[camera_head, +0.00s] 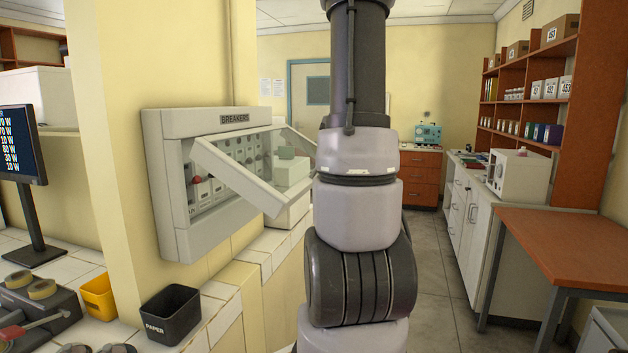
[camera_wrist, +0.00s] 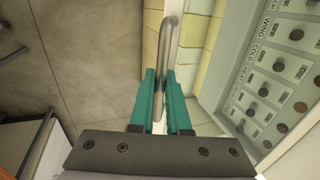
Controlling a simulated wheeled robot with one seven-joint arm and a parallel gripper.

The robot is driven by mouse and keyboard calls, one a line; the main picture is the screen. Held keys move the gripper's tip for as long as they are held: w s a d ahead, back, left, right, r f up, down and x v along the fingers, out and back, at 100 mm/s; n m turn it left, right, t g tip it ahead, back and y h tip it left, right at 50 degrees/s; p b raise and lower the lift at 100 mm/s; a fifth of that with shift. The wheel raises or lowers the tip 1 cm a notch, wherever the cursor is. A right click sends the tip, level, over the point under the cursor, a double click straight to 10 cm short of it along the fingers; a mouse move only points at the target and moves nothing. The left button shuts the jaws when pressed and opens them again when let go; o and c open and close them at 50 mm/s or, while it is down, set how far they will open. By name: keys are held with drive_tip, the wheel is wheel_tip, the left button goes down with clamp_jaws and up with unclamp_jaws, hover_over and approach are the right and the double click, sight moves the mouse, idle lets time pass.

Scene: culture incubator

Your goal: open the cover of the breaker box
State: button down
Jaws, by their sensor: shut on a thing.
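The breaker box (camera_head: 163,190), pale grey with a "BREAKERS" label, hangs on the yellow wall left of centre in the head view. Its cover (camera_head: 231,175), a light frame with a clear window, stands swung partly away from the box, with the switches showing behind it. In the wrist view, my gripper (camera_wrist: 160,76) has teal fingers closed around the curved grey metal handle (camera_wrist: 170,38) of the cover. The breaker panel (camera_wrist: 272,75) with its dark knobs and labels shows at the right of that view. In the head view, my arm hides the gripper and handle.
Below the box is a tiled ledge (camera_head: 268,241). A black paper bin (camera_head: 171,314) and a yellow bin (camera_head: 98,297) stand at the lower left, near a monitor (camera_head: 20,145). A brown table (camera_head: 560,240) is at the right. Open floor (camera_head: 437,290) lies right of my arm.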

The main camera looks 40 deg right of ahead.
drive_tip(key=shift+g+h, duration=0.3)
drive_tip(key=shift+g, duration=0.2)
drive_tip(key=shift+v, duration=2.7)
drive_tip(key=shift+s+d, duration=0.1)
drive_tip(key=c, duration=0.9)
unclamp_jaws()
drive_tip(key=v, duration=1)
drive_tip(key=shift+r, duration=0.4)
